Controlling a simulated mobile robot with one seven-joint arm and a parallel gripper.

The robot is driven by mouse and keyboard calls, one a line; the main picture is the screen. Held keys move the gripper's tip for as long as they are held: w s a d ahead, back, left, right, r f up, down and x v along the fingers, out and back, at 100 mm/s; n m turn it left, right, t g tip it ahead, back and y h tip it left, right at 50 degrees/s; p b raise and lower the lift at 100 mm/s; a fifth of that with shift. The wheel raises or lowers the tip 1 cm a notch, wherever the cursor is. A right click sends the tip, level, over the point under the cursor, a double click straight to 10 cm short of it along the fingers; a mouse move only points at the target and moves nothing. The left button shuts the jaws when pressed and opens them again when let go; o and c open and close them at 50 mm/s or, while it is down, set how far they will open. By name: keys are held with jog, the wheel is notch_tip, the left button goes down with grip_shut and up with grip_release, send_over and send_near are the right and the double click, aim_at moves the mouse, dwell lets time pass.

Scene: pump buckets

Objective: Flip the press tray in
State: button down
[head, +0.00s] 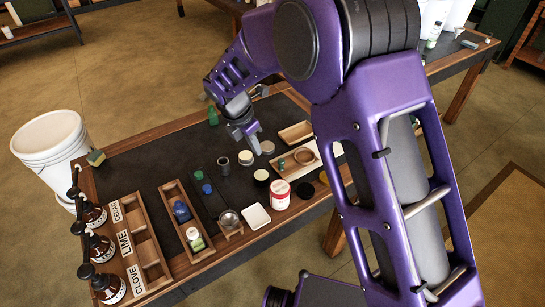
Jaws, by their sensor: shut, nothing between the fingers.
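My gripper (255,149) is shut and empty, low over the dark mat near the back middle of the table, pointing down. A pale tray (315,169) with a wooden bowl and small green items on it lies to its right. A small empty wooden tray (296,131) lies behind that one. A white square dish (256,217) lies near the front edge, beside a small wooden stand (233,233) with a clear round piece on it. I cannot tell which of these is the press tray. My gripper partly hides what lies under its fingertips.
Pump bottles (107,287) stand by a labelled wooden rack (146,249) at the front left. A narrow wooden tray (172,199) holds small bottles. A red-and-white jar (280,195) and several small jars stand mid-table. A white bucket (50,148) stands left.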

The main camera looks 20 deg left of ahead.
jog(key=x, duration=0.9)
jog(key=shift+f+b, duration=0.2)
jog(key=shift+b, duration=0.1)
jog(key=w, duration=0.1)
jog(key=w+d, duration=0.1)
jog(key=w+f, duration=0.1)
jog(key=shift+d, duration=0.25)
jog(key=shift+w+d+f, duration=0.2)
jog(key=shift+w+d, duration=0.05)
jog(key=shift+w, duration=0.1)
jog(key=p, duration=0.1)
send_over(303, 159)
jog(key=shift+r, duration=0.1)
jog(key=shift+a, duration=0.1)
